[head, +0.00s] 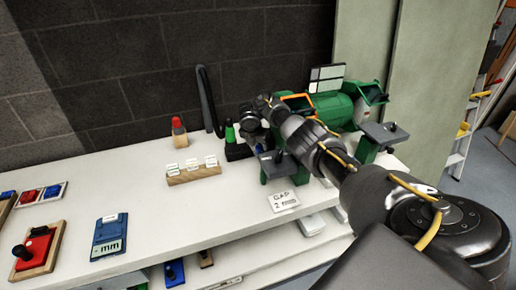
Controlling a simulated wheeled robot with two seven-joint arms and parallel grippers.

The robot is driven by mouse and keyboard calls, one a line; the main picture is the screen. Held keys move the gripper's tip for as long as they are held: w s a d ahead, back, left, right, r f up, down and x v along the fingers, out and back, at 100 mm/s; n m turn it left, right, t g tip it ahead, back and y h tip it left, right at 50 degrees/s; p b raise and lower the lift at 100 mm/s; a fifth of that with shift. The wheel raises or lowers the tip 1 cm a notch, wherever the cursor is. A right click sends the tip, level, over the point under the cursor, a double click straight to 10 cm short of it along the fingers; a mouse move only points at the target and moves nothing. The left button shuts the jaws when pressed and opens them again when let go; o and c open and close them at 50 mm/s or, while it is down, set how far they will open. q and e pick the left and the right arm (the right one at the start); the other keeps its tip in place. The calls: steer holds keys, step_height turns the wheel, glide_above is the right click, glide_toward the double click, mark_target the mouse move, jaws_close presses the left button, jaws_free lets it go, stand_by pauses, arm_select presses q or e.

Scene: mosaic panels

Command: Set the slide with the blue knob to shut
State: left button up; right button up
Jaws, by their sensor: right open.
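A green bench grinder (335,108) stands at the back right of the white bench, with grey tool rests at its two ends. A small blue part (258,149), perhaps the blue knob, shows at its left end beside my right gripper; the slide itself is mostly hidden. My right gripper (252,135) is open, above the left tool rest (278,164). I cannot tell whether it touches the blue part. My right arm covers much of the grinder's front. A card reading "GAP 2 mm" (284,201) lies in front. My left gripper is out of view.
A wooden block with labels (194,174), a red-topped bottle (179,131) and a dark post with a green top (232,144) stand left of the gripper. A blue "mm" gauge (109,236) and a red block on wood (37,251) lie further left. The front middle bench is clear.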

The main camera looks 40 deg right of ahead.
mark_target(254, 148)
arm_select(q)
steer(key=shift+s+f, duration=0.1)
arm_select(e)
steer(key=shift+d+f, duration=0.15)
steer(key=shift+f, duration=0.15)
steer(key=shift+c, duration=0.5)
